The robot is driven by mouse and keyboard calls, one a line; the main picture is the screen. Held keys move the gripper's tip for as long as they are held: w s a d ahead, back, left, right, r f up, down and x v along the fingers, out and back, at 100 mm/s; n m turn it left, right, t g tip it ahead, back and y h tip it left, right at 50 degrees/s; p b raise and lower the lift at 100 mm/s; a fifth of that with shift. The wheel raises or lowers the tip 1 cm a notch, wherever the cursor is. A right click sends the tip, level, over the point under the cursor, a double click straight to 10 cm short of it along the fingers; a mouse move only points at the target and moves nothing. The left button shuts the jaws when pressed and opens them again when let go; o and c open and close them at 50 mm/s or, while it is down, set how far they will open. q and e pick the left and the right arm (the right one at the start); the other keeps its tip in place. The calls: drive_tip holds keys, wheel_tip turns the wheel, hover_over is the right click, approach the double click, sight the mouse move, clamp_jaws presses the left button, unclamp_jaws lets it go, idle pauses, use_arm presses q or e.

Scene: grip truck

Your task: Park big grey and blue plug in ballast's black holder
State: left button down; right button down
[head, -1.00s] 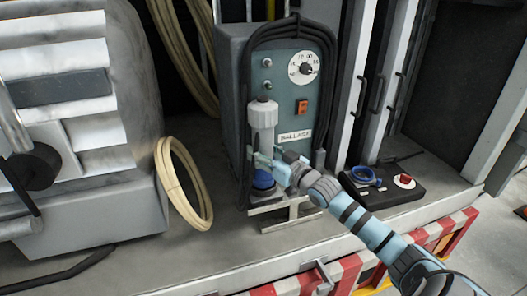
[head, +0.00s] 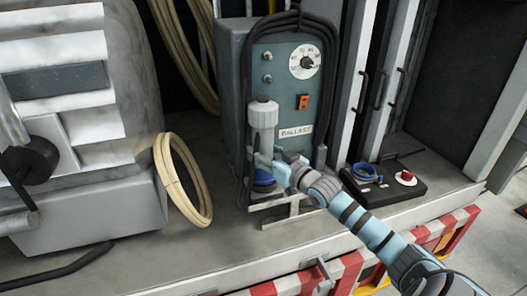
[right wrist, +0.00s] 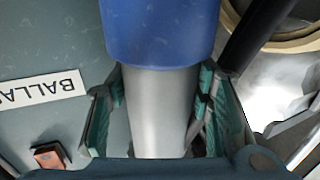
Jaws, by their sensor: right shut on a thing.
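The big plug (head: 263,119) stands upright in front of the ballast box (head: 282,85), with a ribbed whitish-grey top, grey body and blue lower end. My right gripper (head: 266,158) is shut around its grey body. In the right wrist view the plug's grey body (right wrist: 157,105) lies between the two fingers (right wrist: 157,120), with the blue end toward the picture's top. The blue end is just above a pale metal bracket (head: 290,212) at the box's foot. I cannot make out the black holder, or whether the plug touches it. My left gripper is not in view.
A black cable (head: 247,100) loops around the ballast panel. A black control box (head: 385,188) with a blue ring (head: 365,172) and red button (head: 405,177) sits to the right. A coiled tan hose (head: 165,165) stands at left. Bare deck (head: 120,255) lies in front.

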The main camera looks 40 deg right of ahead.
sight(270, 143)
drive_tip(key=shift+f+b, duration=0.4)
drive_tip(key=shift+f, duration=0.1)
drive_tip(key=c, duration=1)
unclamp_jaws()
drive_tip(key=shift+o, duration=1.4)
drive_tip(key=shift+s+r, duration=0.15)
drive_tip(key=shift+s, duration=0.05)
drive_tip(key=o, duration=0.3)
drive_tip(key=shift+w, duration=0.1)
drive_tip(key=shift+o, duration=0.2)
wheel_tip(270, 143, up, 5)
drive_tip(key=p, duration=0.5)
